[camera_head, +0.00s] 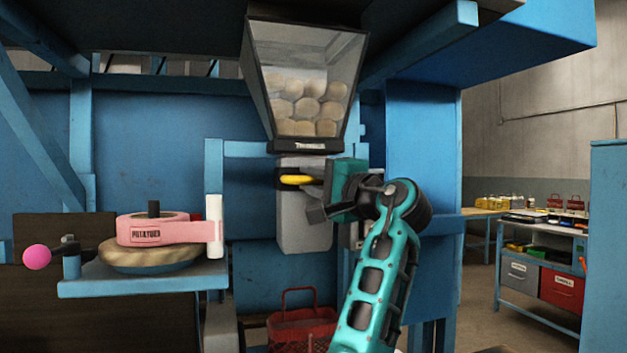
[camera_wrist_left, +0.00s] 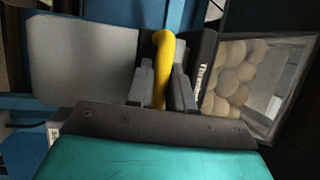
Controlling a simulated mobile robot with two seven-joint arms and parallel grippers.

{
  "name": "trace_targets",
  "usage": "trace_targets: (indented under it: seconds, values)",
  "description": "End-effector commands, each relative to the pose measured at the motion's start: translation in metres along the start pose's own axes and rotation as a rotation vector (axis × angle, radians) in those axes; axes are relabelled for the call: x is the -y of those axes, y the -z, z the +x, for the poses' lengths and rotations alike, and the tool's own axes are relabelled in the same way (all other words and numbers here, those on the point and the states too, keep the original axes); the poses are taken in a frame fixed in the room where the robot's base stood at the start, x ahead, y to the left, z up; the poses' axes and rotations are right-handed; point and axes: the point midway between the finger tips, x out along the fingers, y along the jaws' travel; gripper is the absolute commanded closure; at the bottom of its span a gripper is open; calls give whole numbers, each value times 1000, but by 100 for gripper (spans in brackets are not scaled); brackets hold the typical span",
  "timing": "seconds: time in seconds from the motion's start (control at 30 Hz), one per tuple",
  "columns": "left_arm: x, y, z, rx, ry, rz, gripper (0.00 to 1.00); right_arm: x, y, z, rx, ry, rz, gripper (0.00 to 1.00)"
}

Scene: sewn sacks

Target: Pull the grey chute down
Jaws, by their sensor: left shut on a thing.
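The grey chute (camera_head: 303,230) hangs below a dark-framed hopper (camera_head: 306,75) with a clear front. A yellow handle (camera_head: 296,180) sticks out near the top of the chute. My left gripper (camera_head: 318,192) reaches in from the right side of the chute, at the handle. In the left wrist view the two fingers (camera_wrist_left: 161,85) are shut on the yellow handle (camera_wrist_left: 163,50), with the grey chute (camera_wrist_left: 80,65) on the left and the hopper (camera_wrist_left: 240,80) on the right. The right gripper is not in view.
Round pale potatoes fill the lower hopper. A red basket (camera_head: 302,325) stands below the chute. A workbench (camera_head: 540,260) is far right.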

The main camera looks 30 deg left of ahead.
Motion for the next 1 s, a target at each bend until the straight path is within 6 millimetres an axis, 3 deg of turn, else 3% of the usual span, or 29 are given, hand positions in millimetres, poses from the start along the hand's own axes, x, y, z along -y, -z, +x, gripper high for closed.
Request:
trace_targets:
  seconds: [0.13,0.27,0.53,0.8,1.0]
  values:
    - [-5,0,-1,-1,1,1,100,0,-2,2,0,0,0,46]
    - [-24,-1,-4,-1,0,2,100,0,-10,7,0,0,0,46]
    - [-91,-6,-15,-1,-1,3,100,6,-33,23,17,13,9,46]
    - [-143,-10,-25,-1,0,2,100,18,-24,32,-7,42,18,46]
    - [-160,-11,-28,0,0,1,100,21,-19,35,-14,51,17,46]
